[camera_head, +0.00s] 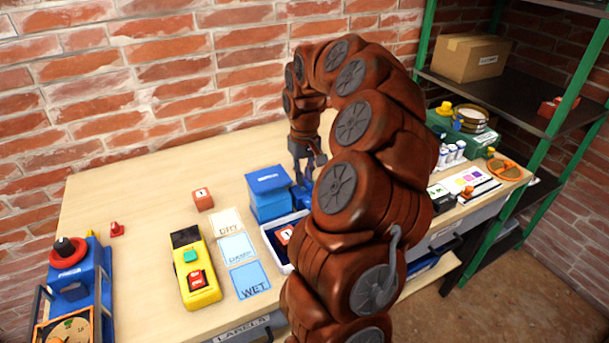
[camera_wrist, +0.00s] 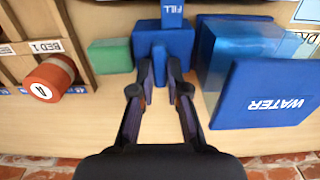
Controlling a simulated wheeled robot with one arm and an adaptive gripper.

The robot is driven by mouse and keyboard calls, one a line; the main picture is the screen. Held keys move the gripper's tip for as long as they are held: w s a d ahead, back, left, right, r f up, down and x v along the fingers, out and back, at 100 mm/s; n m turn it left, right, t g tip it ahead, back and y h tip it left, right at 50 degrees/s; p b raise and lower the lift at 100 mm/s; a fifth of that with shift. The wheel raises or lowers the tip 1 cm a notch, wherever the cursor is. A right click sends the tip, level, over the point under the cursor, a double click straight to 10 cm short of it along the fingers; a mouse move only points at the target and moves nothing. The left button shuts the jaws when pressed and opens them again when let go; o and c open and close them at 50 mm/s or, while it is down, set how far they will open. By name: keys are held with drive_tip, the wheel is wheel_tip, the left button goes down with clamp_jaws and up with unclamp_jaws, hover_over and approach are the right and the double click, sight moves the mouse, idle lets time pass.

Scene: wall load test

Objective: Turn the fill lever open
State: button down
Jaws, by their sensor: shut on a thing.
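In the wrist view, a blue block (camera_wrist: 178,41) with a FILL label (camera_wrist: 171,9) stands straight ahead of my gripper (camera_wrist: 161,75). The two fingertips close around a narrow blue piece in front of the block, which appears to be the fill lever (camera_wrist: 160,62). The fingers hide part of it, and its exact angle is hard to tell. In the head view, my gripper (camera_head: 302,165) points down at the blue fixture (camera_head: 301,194), partly hidden by my arm. A blue tank with a WATER panel (camera_wrist: 268,95) stands right of it in the wrist view.
In the wrist view, an orange cylinder (camera_wrist: 50,80) and a green block (camera_wrist: 110,56) stand at left near a BED 1 rack (camera_wrist: 45,46). In the head view, DRY, DAMP and WET cards (camera_head: 238,250) and a yellow device (camera_head: 195,268) lie left. The table's back left is clear.

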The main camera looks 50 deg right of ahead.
drive_tip(key=c, duration=1.2)
unclamp_jaws()
drive_tip(key=shift+o, duration=0.2)
drive_tip(key=shift+r, duration=0.1)
wheel_tip(320, 180, up, 12)
drive_tip(key=s+a+r+n+p, duration=0.2)
drive_tip(key=s+a, duration=0.1)
drive_tip(key=a, duration=0.8)
drive_tip(key=s+a+r+n+p, duration=0.2)
drive_tip(key=s+a, duration=0.1)
drive_tip(key=a, duration=0.8)
drive_tip(key=s+a+f+g+p, duration=0.1)
drive_tip(key=s+a+f, duration=0.2)
drive_tip(key=s, duration=0.6)
drive_tip(key=s+a+f+p, duration=0.2)
drive_tip(key=s+a+f, duration=0.1)
drive_tip(key=s+a, duration=0.4)
drive_tip(key=shift+s+g, duration=0.4)
drive_tip(key=shift+s, duration=0.75)
